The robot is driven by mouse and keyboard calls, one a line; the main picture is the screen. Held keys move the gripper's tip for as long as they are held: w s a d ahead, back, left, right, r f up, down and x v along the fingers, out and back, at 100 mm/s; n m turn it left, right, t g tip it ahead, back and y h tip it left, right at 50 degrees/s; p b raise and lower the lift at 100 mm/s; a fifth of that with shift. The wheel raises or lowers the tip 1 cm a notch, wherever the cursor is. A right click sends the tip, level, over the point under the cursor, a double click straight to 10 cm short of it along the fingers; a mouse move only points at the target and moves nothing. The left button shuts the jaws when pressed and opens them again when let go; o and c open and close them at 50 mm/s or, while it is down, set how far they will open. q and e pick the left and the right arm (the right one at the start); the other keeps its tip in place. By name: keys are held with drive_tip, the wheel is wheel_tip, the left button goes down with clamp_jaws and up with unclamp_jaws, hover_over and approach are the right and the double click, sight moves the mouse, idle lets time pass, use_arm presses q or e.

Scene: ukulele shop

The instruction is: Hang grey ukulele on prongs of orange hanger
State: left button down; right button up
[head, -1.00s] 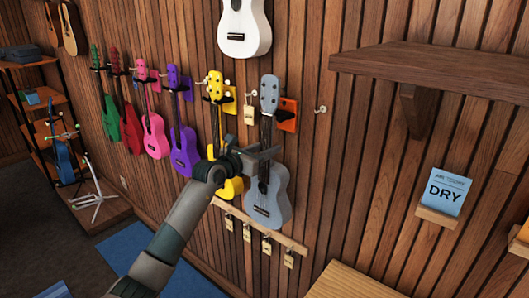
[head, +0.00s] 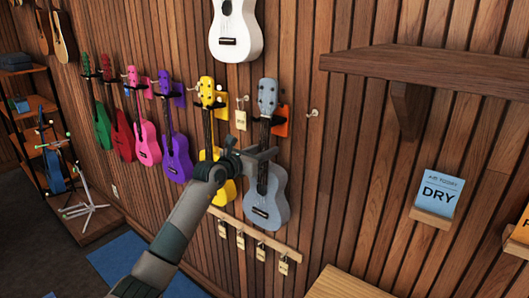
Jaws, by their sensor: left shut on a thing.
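The grey ukulele (head: 266,207) is upright close to the wall, with its headstock (head: 268,96) at the top. My left gripper (head: 262,155) is shut on it at the lower neck, just above the body. The orange hanger (head: 284,120) is on the wall behind the neck, a little right of and below the headstock. Dark prongs show beside the neck just under the headstock. I cannot tell whether the headstock rests on them or is just in front. My right gripper is not in view.
A yellow ukulele (head: 206,95) hangs close on the left, partly behind my arm. Purple (head: 176,155), pink, red and green ones hang beyond it. A white ukulele (head: 236,30) is above. A wooden rail (head: 290,252) with tags is below. A shelf (head: 430,72) juts out at right.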

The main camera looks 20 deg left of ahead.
use_arm(q)
drive_tip(key=shift+f, duration=0.1)
idle(0.3)
drive_tip(key=shift+f+b, duration=0.7)
drive_tip(key=shift+f, duration=0.2)
drive_tip(key=shift+w, duration=0.1)
